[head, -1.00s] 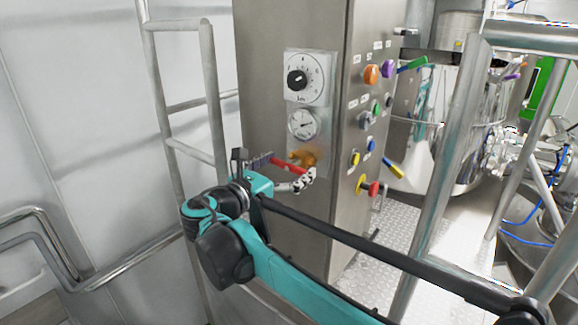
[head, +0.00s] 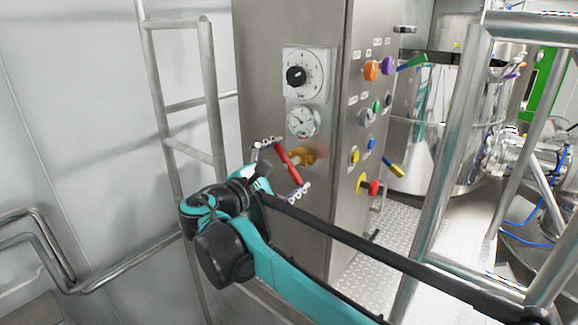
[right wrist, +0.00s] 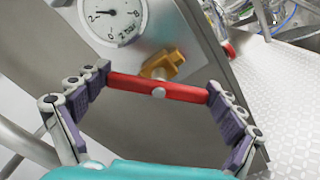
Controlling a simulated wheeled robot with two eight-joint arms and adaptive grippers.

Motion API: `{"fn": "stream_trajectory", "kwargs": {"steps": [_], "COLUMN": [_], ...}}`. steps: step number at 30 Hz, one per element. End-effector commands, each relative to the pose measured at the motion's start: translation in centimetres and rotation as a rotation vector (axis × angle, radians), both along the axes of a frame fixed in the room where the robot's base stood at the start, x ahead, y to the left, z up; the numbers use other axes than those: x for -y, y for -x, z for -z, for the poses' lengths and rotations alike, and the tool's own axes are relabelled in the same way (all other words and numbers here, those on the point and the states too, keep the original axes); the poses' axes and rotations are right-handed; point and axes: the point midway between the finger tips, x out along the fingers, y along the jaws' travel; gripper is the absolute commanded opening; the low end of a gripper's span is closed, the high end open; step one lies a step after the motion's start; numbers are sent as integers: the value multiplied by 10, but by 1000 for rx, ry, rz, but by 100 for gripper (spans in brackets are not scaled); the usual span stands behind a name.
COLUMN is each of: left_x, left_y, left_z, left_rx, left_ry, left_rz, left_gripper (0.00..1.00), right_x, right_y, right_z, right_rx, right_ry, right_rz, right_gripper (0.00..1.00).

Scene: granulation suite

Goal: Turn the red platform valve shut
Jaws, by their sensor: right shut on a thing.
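The red valve handle (head: 289,166) is a straight bar in front of a brass valve body (head: 303,156), low on the side of the steel cabinet. In the head view the bar slopes steeply down to the right. My right gripper (head: 287,165) is shut on it. In the right wrist view the red handle (right wrist: 175,91) lies nearly level across the jaws of my right gripper (right wrist: 158,87), one purple-padded finger at each end. The brass body (right wrist: 165,65) shows behind it. My left gripper is not in view.
A dial (head: 306,74) and a round gauge (head: 303,121) sit above the valve on the cabinet (head: 290,25). Coloured buttons and levers fill the neighbouring face. A metal rail (head: 213,110) stands left of the cabinet, and another rail (head: 455,150) stands at the right.

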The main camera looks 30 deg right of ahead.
Motion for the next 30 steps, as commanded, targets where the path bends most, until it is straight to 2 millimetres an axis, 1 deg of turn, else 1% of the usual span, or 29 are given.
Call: {"fn": "stream_trajectory", "kwargs": {"steps": [9,18,24,30], "left_x": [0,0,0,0], "left_y": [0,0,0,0], "left_z": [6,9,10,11], "left_rx": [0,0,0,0], "left_ry": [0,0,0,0], "left_rz": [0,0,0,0], "left_gripper": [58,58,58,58], "right_x": [0,1,1,1], "right_y": [1,1,1,1], "right_z": [2,3,4,4], "right_rx": [276,500,600,657], "right_ry": [-115,-208,-249,-273], "right_rz": [1,0,0,0], "right_gripper": [65,65,65,65]}}
